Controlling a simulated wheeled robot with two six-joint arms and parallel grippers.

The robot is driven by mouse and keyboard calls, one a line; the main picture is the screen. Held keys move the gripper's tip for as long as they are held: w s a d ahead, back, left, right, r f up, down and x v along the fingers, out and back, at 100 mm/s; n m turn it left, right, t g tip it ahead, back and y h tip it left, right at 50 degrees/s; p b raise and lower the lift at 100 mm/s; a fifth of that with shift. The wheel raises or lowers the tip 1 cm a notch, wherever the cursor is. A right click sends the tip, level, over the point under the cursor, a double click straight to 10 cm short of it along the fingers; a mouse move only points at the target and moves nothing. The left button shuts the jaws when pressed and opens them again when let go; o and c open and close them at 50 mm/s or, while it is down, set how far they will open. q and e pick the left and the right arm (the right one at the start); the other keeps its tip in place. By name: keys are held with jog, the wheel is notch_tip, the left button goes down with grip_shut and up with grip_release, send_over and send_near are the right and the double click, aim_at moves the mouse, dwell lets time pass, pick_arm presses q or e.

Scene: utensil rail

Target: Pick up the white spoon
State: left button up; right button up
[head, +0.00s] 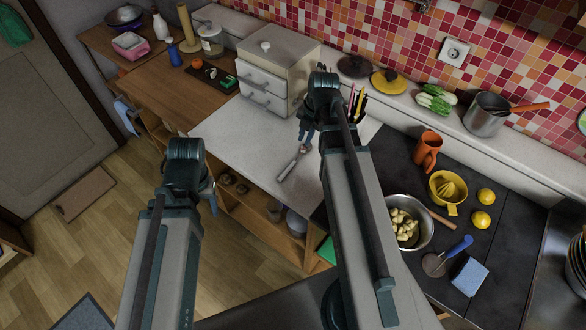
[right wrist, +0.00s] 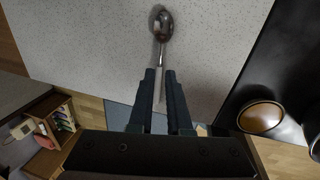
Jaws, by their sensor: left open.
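The white spoon (head: 289,168) has a pale handle and a metal bowl, and lies over the light counter (head: 232,136) in the head view. In the right wrist view its bowl (right wrist: 161,24) is beyond the fingertips, and its handle runs down between the two fingers. My right gripper (head: 307,137) is close to the spoon, and its fingers (right wrist: 160,76) line both sides of the handle in the right wrist view. Whether they press on it I cannot tell. My left gripper (head: 213,201) is open in front of the counter, mostly hidden by its arm.
A white drawer box (head: 266,82) stands at the back of the counter. A cup of pencils (head: 356,108) is behind my right arm. Counter left of the spoon is clear.

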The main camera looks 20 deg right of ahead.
aim_at(300, 155)
pick_arm(q)
notch_tip(300, 155, down, 4)
jog(key=b, duration=0.2)
jog(key=shift+b, duration=0.4)
pick_arm(e)
jog(key=f, duration=0.4)
jog(key=shift+w+a, duration=0.25)
jog(key=shift+w, duration=0.1)
jog(key=f+b, duration=0.2)
jog(key=w+f+b, duration=0.1)
jog(key=f+b, duration=0.2)
jog(key=shift+f, duration=0.1)
pick_arm(q)
notch_tip(300, 155, down, 5)
jog(key=shift+f, duration=0.1)
pick_arm(e)
jog(key=shift+c, duration=0.3)
grip_shut()
